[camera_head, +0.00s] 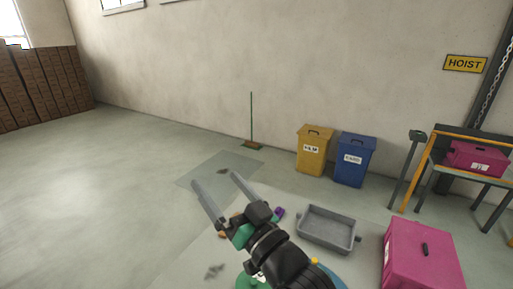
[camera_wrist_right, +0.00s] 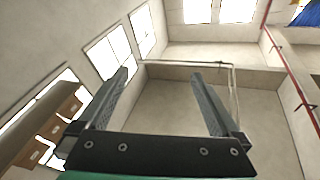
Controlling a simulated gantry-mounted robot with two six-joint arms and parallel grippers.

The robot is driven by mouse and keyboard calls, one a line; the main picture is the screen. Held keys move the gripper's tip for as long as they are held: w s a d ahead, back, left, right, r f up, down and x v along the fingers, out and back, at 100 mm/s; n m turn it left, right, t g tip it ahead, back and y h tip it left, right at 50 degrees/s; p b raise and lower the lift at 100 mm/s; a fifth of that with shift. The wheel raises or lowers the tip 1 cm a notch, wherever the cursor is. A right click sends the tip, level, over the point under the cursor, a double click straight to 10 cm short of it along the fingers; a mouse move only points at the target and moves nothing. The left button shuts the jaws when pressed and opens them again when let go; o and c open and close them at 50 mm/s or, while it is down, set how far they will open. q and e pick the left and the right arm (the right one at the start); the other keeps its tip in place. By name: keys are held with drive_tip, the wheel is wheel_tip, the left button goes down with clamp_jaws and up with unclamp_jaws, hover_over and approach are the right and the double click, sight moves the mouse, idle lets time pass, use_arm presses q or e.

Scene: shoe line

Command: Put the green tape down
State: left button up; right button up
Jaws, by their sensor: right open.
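My right gripper (camera_head: 214,178) is open and raised, with its two long fingers apart and nothing between them. It also shows open and empty in the right wrist view (camera_wrist_right: 160,75), pointing at walls and windows. A green thing (camera_head: 247,283) shows at the bottom of the head view, partly hidden by my right arm; I cannot tell whether it is the green tape. No tape is clearly seen in either view. My left gripper is not in view.
A small purple thing (camera_head: 279,213) shows beside the arm. Yellow (camera_head: 313,152) and blue (camera_head: 354,160) bins stand by the wall. The floor at left is clear.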

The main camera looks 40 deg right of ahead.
drive_tip(key=s+a+r+n+t+y, duration=0.1)
drive_tip(key=s+a+r+n+t, duration=0.1)
drive_tip(key=s+r, duration=0.5)
drive_tip(key=s+a+r+n+t+y, duration=0.2)
drive_tip(key=s+r+t, duration=0.3)
drive_tip(key=r, duration=0.9)
drive_tip(key=s, duration=0.2)
drive_tip(key=shift+s, duration=0.4)
drive_tip(key=shift+f, duration=0.1)
drive_tip(key=shift+c, duration=0.7)
drive_tip(key=shift+w, duration=0.1)
